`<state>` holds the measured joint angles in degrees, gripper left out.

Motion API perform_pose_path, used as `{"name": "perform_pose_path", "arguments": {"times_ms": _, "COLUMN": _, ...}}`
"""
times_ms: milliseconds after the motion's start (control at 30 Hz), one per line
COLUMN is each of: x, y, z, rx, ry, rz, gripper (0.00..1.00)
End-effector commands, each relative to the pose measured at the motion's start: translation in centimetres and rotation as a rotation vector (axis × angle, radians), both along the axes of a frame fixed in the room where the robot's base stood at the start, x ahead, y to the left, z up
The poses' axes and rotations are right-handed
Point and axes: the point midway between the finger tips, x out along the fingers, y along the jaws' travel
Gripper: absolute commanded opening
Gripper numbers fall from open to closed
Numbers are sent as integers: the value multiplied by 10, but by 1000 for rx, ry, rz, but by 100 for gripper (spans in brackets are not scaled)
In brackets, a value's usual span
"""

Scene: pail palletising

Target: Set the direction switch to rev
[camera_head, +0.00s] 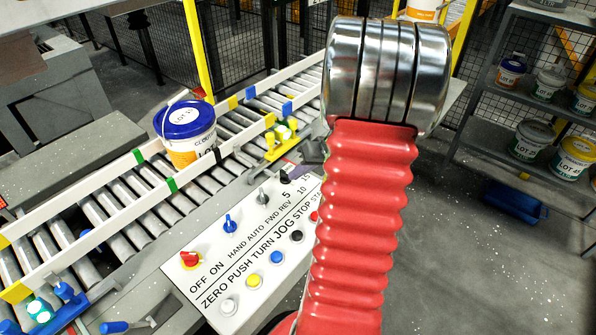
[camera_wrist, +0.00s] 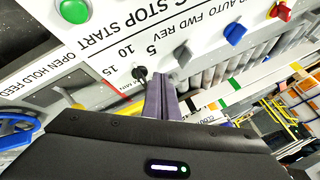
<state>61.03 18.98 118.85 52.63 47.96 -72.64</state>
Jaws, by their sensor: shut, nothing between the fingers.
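The direction switch (camera_head: 263,197) is a small grey knob above the FWD REV lettering on the white control panel (camera_head: 212,286). In the wrist view the FWD REV lettering shows just beyond my gripper (camera_wrist: 166,76).
A blue HAND/AUTO switch (camera_head: 230,223) and a red OFF/ON switch (camera_head: 190,259) stand on the same panel, with several push buttons below. A blue-lidded pail (camera_head: 187,132) sits on the roller conveyor behind. A shelf (camera_head: 490,85) with pails stands at right.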

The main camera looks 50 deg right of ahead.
Motion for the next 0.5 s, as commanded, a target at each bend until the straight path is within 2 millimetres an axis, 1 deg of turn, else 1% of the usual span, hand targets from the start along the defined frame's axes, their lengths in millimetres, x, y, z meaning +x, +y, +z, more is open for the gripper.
{"name": "perform_pose_path", "arguments": {"times_ms": 33, "x": 5, "y": 3, "z": -7, "rx": 5, "ry": 1, "rz": 2, "gripper": 0}}
{"name": "perform_pose_path", "arguments": {"times_ms": 400, "x": 37, "y": 13, "z": -53, "rx": 4, "ry": 2, "rz": 2, "gripper": 0}}
{"name": "perform_pose_path", "arguments": {"times_ms": 467, "x": 42, "y": 15, "z": -60, "rx": 4, "ry": 1, "rz": 2, "gripper": 0}}
{"name": "perform_pose_path", "arguments": {"times_ms": 500, "x": 46, "y": 20, "z": -60, "rx": 1, "ry": 0, "rz": 3, "gripper": 0}}
